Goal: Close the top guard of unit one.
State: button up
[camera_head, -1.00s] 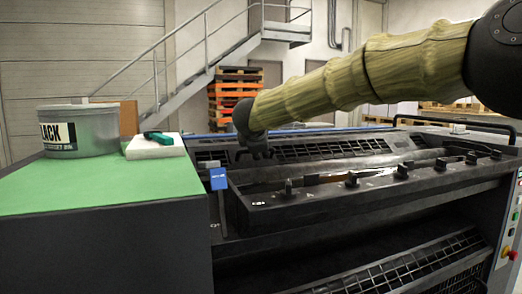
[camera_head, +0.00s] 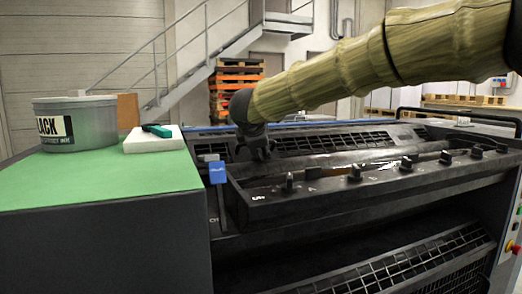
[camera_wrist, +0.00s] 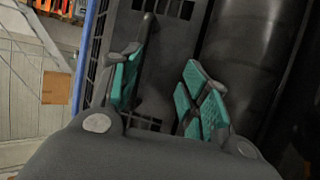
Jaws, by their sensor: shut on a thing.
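The top guard (camera_head: 335,141) of the printing unit is a dark panel with grid slots, lying behind the ink rollers and the row of black keys. I cannot tell its exact angle. My gripper (camera_head: 256,153) points down at the guard's left part. In the wrist view my gripper (camera_wrist: 162,92) shows teal finger pads on either side of a dark part of the guard, and it is shut on that part. The contact itself is partly hidden by the fingers. The guard's slots (camera_wrist: 172,7) show beyond the fingertips.
A green-topped bench (camera_head: 100,180) stands at the left, with an ink can (camera_head: 76,126) and a white block (camera_head: 153,142) on it. A blue clip (camera_head: 217,172) stands at the ink trough's left end. A lower grid guard (camera_head: 410,270) is in front. Stairs (camera_head: 205,72) are behind.

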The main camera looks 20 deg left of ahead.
jog(key=v, duration=0.8)
jog(key=shift+s+r, duration=0.15)
jog(key=shift+r, duration=0.2)
